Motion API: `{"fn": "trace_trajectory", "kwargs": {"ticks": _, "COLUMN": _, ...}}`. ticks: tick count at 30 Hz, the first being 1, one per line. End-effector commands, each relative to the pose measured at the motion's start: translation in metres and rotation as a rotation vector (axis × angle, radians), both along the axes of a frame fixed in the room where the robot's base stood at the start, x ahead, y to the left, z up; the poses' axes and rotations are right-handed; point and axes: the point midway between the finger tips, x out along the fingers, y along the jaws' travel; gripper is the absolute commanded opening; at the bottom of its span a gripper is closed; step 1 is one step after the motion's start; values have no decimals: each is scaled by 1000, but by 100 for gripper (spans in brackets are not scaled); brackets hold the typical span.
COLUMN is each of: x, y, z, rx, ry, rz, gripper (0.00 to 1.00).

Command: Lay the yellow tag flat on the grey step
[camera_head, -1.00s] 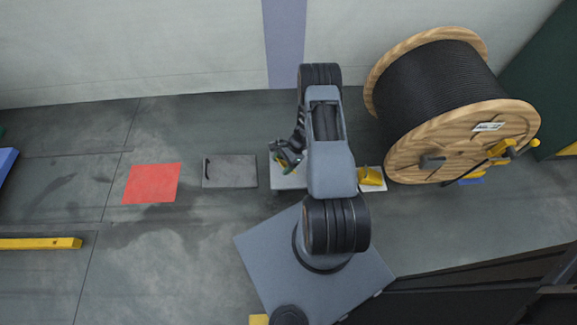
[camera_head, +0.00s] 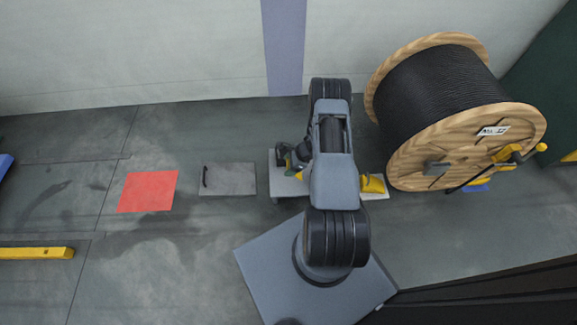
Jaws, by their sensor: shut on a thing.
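My gripper (camera_head: 290,165) is at the left side of my arm, over the left part of a pale grey step (camera_head: 283,187). A small yellow piece, which looks like the yellow tag (camera_head: 299,175), shows at its jaws, with a bit of green beside it. The jaws are shut on it. My arm hides much of the gripper and the middle of the step. I cannot tell whether the tag touches the step or how it is tilted.
A yellow object (camera_head: 372,184) sits at the step's right end, close to a large wooden cable reel (camera_head: 464,152). A grey plate with a black handle (camera_head: 228,180) and a red floor patch (camera_head: 148,191) lie to the left. A yellow bar (camera_head: 36,253) lies far left.

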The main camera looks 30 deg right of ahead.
Motion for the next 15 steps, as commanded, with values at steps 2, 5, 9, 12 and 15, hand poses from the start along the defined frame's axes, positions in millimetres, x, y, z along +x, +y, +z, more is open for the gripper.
{"fn": "trace_trajectory", "kwargs": {"ticks": 2, "x": 0, "y": 0, "z": -6, "rx": 0, "ry": 1, "rz": 1, "gripper": 47}}
{"fn": "trace_trajectory", "kwargs": {"ticks": 5, "x": 0, "y": 0, "z": -12, "rx": 0, "ry": 1, "rz": 1, "gripper": 47}}
{"fn": "trace_trajectory", "kwargs": {"ticks": 9, "x": 0, "y": 0, "z": -23, "rx": 0, "ry": 1, "rz": 1, "gripper": 47}}
{"fn": "trace_trajectory", "kwargs": {"ticks": 12, "x": 0, "y": 0, "z": -32, "rx": 0, "ry": 0, "rz": 0, "gripper": 47}}
{"fn": "trace_trajectory", "kwargs": {"ticks": 15, "x": 0, "y": 0, "z": -42, "rx": 0, "ry": 0, "rz": 0, "gripper": 47}}
